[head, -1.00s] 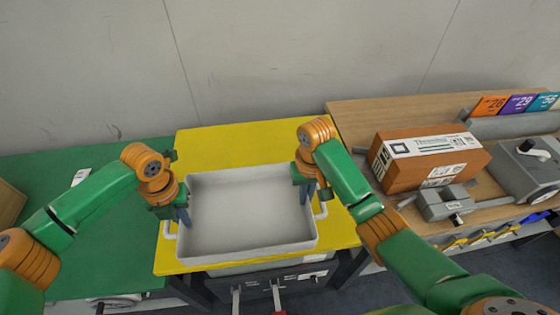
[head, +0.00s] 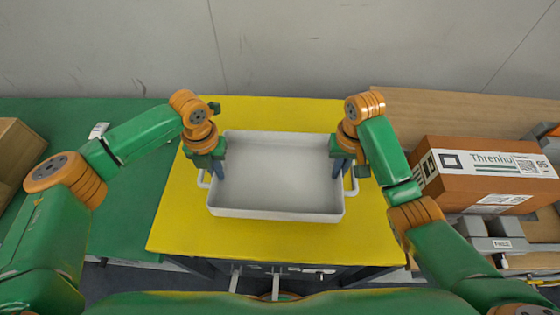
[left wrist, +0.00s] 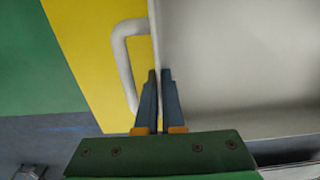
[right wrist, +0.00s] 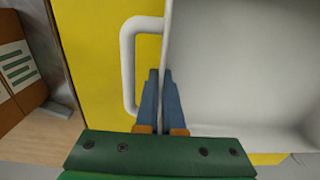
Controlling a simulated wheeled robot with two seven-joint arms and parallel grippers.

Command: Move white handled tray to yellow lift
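The white handled tray (head: 275,213) is over the yellow lift top (head: 225,237), level and empty. I cannot tell whether it rests on the surface. Its white side handles show in the left wrist view (left wrist: 122,60) and right wrist view (right wrist: 127,65). My left gripper (head: 215,174) is at the tray's left wall, one finger on each side of it; the fingers are close together on the wall in the left wrist view (left wrist: 160,75). My right gripper (head: 343,172) grips the right wall the same way, also in the right wrist view (right wrist: 160,75).
A green table (head: 135,205) adjoins the lift on the left, with a brown box (head: 15,155) at its far left. A wooden table (head: 430,112) on the right holds an orange-brown box (head: 480,180) and grey equipment (head: 490,235). A wall stands behind. Yellow surface is bare around the tray.

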